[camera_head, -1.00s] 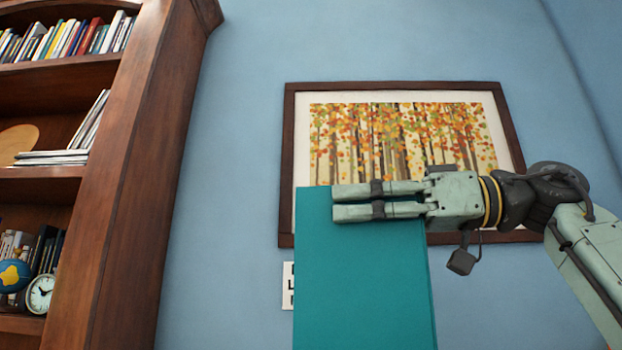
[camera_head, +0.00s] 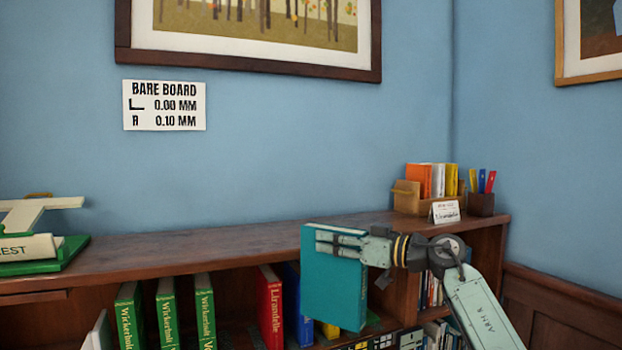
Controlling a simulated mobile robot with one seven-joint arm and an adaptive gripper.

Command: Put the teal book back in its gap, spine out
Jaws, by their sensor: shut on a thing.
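The teal book (camera_head: 333,285) is upright in my gripper (camera_head: 322,241), with a broad cover toward the camera. My gripper is shut on its upper part, its fingers reaching in from the right. The book shows in front of the low bookcase (camera_head: 190,246), its top edge overlapping the bookcase top. On the shelf stand several green books (camera_head: 166,312), a red book (camera_head: 270,308) and a blue book (camera_head: 297,305). An open space shows between the rightmost green book and the red one.
A wooden organizer (camera_head: 408,196) with orange and yellow items, a small card (camera_head: 446,212) and a pen cup (camera_head: 481,204) stand on the bookcase top at right. A green-based object (camera_head: 50,262) stands at left. A sign (camera_head: 164,106) is on the wall.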

